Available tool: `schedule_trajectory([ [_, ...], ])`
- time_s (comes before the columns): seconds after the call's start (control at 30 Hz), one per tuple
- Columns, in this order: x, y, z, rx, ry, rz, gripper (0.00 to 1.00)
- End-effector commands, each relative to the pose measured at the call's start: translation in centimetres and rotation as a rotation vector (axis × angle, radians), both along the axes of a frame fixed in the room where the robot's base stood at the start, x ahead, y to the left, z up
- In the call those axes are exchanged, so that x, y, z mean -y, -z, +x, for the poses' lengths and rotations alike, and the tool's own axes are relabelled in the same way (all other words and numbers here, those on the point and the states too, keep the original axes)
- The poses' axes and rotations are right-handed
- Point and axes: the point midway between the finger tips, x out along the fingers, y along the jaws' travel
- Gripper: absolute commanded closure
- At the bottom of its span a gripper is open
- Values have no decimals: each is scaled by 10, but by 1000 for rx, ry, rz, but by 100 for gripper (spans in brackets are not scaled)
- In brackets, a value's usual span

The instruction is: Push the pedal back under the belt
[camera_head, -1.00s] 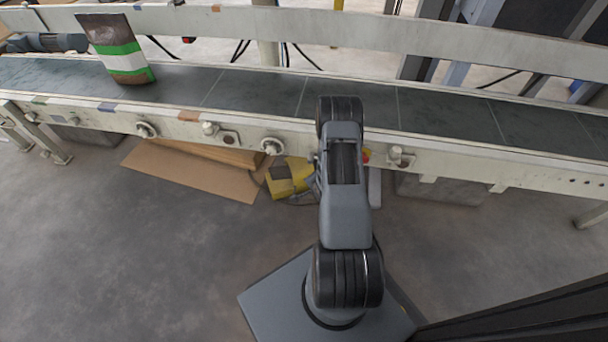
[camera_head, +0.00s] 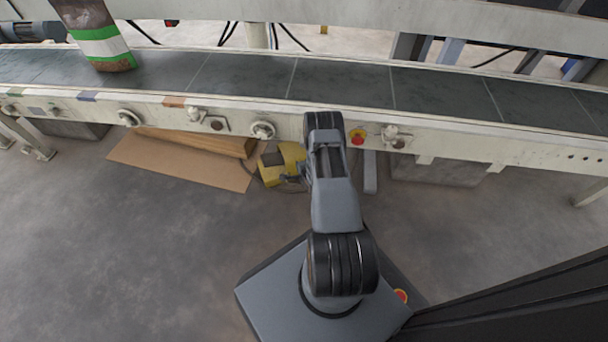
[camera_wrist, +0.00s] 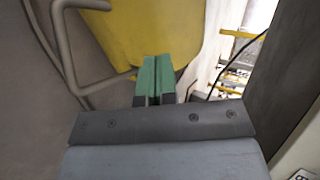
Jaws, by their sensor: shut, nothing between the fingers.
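The yellow pedal (camera_head: 283,164) lies on the floor at the near edge of the conveyor belt (camera_head: 340,84), left of my arm. Its right end is partly hidden by my arm in the head view. In the wrist view the yellow pedal housing (camera_wrist: 150,32) fills the upper middle, with a grey bent bar (camera_wrist: 66,45) at its left. My gripper (camera_wrist: 156,62) has green fingertips pressed together, with nothing between them. The tips overlap the lower edge of the yellow housing; I cannot tell whether they touch it.
Flat cardboard (camera_head: 180,163) lies on the floor left of the pedal. A red emergency button (camera_head: 357,137) and knobs sit on the conveyor's side rail. A green-and-white bag (camera_head: 100,42) stands on the belt at far left.

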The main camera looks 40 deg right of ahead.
Motion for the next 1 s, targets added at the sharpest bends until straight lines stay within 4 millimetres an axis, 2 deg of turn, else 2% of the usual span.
schedule_trajectory([
  [0.1, 4, 3, 17, 2, -1, -1, 100],
  [0.3, 8, 1, 33, 1, 0, 0, 100],
  [0.83, 10, -1, 39, -1, 0, 0, 100],
  [1.0, 24, 0, 60, 4, -1, 0, 100],
])
